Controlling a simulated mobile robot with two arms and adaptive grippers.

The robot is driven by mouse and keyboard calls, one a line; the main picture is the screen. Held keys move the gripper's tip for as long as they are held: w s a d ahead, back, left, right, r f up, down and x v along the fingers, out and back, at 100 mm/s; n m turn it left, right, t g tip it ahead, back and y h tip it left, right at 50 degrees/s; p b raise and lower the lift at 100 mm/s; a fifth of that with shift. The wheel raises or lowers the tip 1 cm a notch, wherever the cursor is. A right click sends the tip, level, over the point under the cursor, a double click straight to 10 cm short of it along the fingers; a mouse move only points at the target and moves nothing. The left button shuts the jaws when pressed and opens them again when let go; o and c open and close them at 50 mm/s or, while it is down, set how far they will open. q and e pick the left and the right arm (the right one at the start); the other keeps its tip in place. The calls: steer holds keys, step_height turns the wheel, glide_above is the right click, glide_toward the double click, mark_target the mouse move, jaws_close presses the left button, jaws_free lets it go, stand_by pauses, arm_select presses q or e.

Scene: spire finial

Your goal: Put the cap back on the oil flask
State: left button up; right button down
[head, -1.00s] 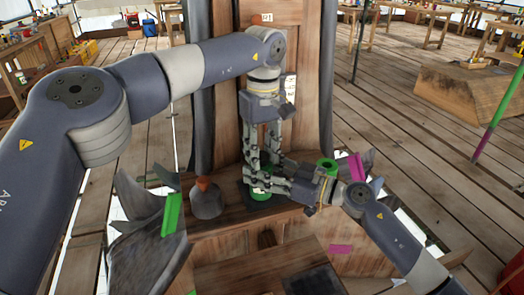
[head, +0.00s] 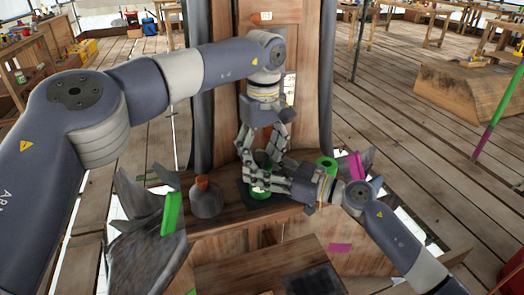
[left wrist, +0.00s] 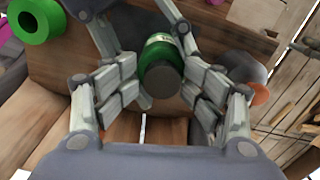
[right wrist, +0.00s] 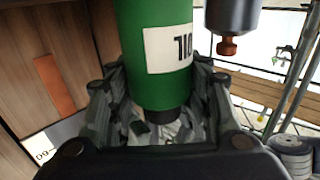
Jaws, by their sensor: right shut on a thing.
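The green oil flask (head: 262,193) stands on a dark mat on the wooden bench. My right gripper (head: 255,180) is shut on it from the right. In the right wrist view the flask (right wrist: 155,50) fills the space between the fingers and shows a white label. A dark grey cap (left wrist: 163,82) shows at the flask's top in the left wrist view. My left gripper (head: 264,148) is above the flask, its fingers spread on either side of the cap. Whether the cap is fully seated cannot be told; the fingers partly hide it in the head view.
A grey flask with an orange stopper (head: 206,200) stands to the left on the bench. A green ring-shaped object (head: 327,166) is to the right, behind my right gripper. A wooden post (head: 295,60) rises right behind my left gripper. A magenta patch (head: 340,248) lies at the front.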

arm_select(q)
steer(key=shift+s+d+f, duration=0.1)
steer(key=shift+s+f, duration=0.1)
steer(key=shift+f, duration=0.1)
arm_select(e)
steer(key=shift+w+a+r, duration=0.1)
steer(key=shift+r, duration=0.25)
arm_select(q)
steer(key=shift+r, duration=0.2)
step_height(320, 180, up, 4)
steer(key=shift+w+r, duration=0.1)
steer(key=shift+r, duration=0.15)
arm_select(e)
steer(key=shift+f, duration=0.25)
arm_select(q)
steer(key=shift+w, duration=0.1)
steer(key=shift+c, duration=0.3)
steer(key=shift+c, duration=0.3)
arm_select(e)
steer(key=shift+f, duration=0.1)
